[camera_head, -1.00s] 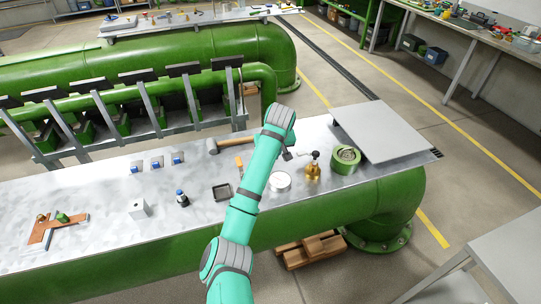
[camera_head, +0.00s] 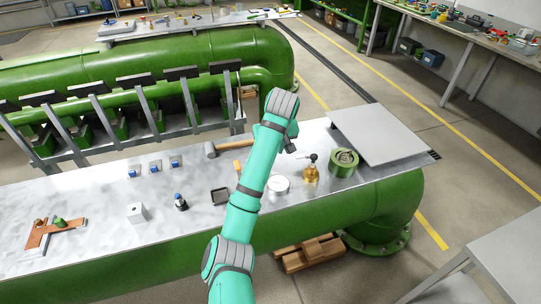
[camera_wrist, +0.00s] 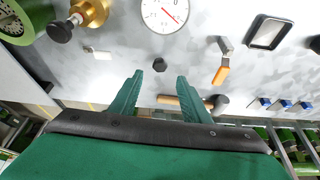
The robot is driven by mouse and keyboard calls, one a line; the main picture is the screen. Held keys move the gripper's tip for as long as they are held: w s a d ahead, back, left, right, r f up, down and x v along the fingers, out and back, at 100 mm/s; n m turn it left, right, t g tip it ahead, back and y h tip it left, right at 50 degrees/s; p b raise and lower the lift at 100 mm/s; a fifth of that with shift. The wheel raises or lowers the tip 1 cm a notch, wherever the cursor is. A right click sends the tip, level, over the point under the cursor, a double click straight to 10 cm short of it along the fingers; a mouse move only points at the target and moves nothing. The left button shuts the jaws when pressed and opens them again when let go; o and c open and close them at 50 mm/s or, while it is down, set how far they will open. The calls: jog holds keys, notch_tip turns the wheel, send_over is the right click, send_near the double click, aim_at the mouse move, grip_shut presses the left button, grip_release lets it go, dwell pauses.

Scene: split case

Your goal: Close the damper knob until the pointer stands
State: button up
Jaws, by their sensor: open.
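My gripper (camera_wrist: 159,78) is open and empty in the wrist view, its two green fingers apart. A small black hexagonal knob (camera_wrist: 160,65) shows just past and between the fingertips; I cannot tell the gap in depth. A white round dial (camera_wrist: 165,14) with a red pointer is beyond it, and shows in the head view (camera_head: 279,184) right of my arm. A brass valve (camera_wrist: 62,30) with a black ball handle stands beside the dial, also in the head view (camera_head: 311,175). Which of these is the damper knob is not clear. My arm hides the fingers in the head view.
A green ring-shaped part (camera_head: 344,164) and a grey plate (camera_head: 380,135) are at the right. A hammer (camera_head: 225,147), an orange-handled tool (camera_wrist: 222,62) and a black tray (camera_head: 220,196) lie nearby. Blue switches (camera_head: 154,166) and a white block (camera_head: 137,213) are further left.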

jog(key=shift+v, duration=1.5)
jog(key=shift+a, duration=0.1)
